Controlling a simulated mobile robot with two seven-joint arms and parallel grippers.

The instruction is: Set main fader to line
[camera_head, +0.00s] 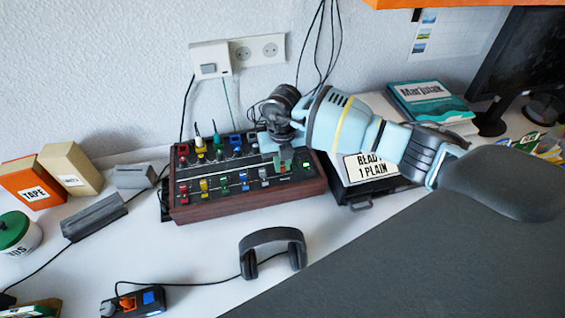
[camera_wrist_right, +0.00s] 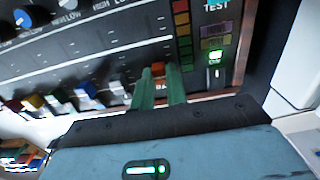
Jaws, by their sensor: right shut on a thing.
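The mixer (camera_head: 240,200) is a black panel in a wooden case on the white desk, with several coloured knobs and faders. My right gripper (camera_head: 283,163) reaches down onto the right part of its panel. In the right wrist view, the green fingers of my right gripper (camera_wrist_right: 160,88) are shut on a red-orange fader cap (camera_wrist_right: 158,69), apparently the main fader. It sits just left of the column of coloured level lights. White lines cross the panel above the cap; which one is the target line I cannot tell. The fader's slot and label are partly hidden by the fingers. My left gripper is not in view.
Headphones (camera_head: 272,240) lie in front of the mixer. A black case (camera_head: 372,193) with a label stands close to its right. Boxes (camera_head: 70,167) and a green-lidded jar (camera_head: 17,236) are at the left. Cables hang from the wall socket (camera_head: 258,49) behind.

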